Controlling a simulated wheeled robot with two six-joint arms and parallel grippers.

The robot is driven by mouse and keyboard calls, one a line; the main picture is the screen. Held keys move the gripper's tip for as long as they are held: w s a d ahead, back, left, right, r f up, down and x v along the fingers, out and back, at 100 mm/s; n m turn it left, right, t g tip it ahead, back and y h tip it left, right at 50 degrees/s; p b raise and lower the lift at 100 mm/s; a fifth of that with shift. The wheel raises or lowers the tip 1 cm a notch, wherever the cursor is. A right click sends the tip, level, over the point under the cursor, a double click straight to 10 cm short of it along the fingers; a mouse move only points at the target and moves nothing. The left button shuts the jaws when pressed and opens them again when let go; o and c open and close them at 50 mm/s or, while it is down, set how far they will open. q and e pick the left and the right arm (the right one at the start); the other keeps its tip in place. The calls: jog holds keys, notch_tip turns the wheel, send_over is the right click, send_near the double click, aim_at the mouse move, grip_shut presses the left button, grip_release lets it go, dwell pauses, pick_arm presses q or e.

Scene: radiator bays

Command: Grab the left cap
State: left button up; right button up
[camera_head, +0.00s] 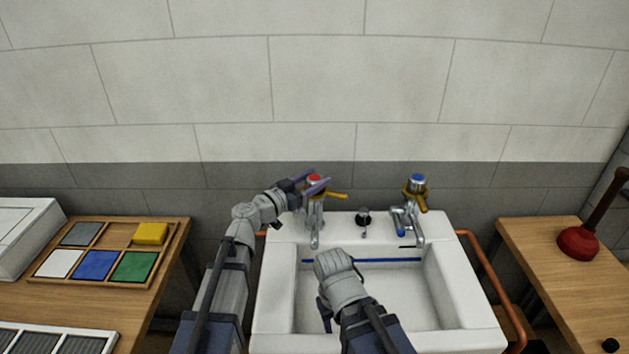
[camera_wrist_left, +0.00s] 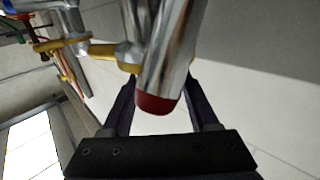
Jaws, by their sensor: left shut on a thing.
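The left cap (camera_head: 314,177) is a chrome cap with a red top on the left tap (camera_head: 315,215) at the back of the sink. My left gripper (camera_head: 317,186) is at this cap, with its fingers on either side. The left wrist view shows the chrome cap with its red end (camera_wrist_left: 157,103) between the two dark fingers of my left gripper (camera_wrist_left: 160,80), which is shut on it. My right arm reaches over the basin; its fingers are mostly hidden, so I cannot tell their state.
The white sink (camera_head: 275,290) has a blue-topped right tap (camera_head: 417,190) and a small dark-topped fitting (camera_head: 363,218) between the taps. A tray of coloured blocks (camera_head: 172,262) lies on the left table. A red plunger (camera_head: 578,243) stands on the right table.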

aim_at(315, 177)
pick_arm(q)
notch_tip(315, 177, up, 10)
jog(key=p, duration=1)
jog(key=shift+r, duration=0.1)
